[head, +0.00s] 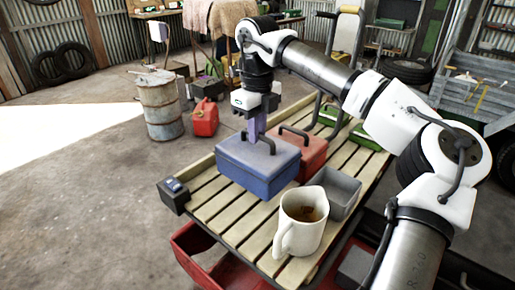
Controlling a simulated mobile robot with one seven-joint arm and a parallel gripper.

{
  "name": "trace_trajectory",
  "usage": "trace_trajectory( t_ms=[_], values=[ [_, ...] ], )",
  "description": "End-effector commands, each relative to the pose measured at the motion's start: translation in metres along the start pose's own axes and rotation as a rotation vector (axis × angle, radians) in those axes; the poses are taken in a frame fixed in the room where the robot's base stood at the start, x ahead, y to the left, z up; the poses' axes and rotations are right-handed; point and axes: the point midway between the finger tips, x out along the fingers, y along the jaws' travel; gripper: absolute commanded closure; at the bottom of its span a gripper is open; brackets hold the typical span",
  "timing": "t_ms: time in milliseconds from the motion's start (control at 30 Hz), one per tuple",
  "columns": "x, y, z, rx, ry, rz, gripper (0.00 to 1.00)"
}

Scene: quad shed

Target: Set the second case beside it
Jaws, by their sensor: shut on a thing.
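A blue case (257,168) is over the near left part of the slatted wooden deck (222,207). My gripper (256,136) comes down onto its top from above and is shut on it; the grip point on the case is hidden. I cannot tell whether the case's underside touches the slats. A red case (311,152) with a dark handle stands right behind and to the right of the blue one; the blue case partly covers it. Any gap between them is hidden.
A white mug (302,222) with dark contents and a grey open bin (340,191) stand right of the blue case. Green cases (370,136) lie farther back. A small dark box (173,193) sits at the deck's left corner. A red jerrycan (205,117) and barrel (159,105) stand on the floor.

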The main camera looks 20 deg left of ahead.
Motion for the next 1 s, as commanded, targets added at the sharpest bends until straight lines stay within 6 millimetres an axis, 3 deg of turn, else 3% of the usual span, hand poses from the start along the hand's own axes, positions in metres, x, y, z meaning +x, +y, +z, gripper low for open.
trace_trajectory(
  t_ms=[267, 500, 867, 900, 1000],
  values=[
    [0.019, 0.000, 0.000, -0.001, 0.000, -0.001, 1.00],
    [0.051, 0.000, 0.000, -0.001, 0.001, 0.000, 1.00],
    [0.057, 0.000, 0.000, 0.000, -0.001, -0.002, 1.00],
    [0.059, 0.000, 0.000, 0.000, 0.001, -0.001, 0.87],
    [0.058, 0.000, 0.000, 0.000, 0.001, -0.001, 0.73]
  ],
)
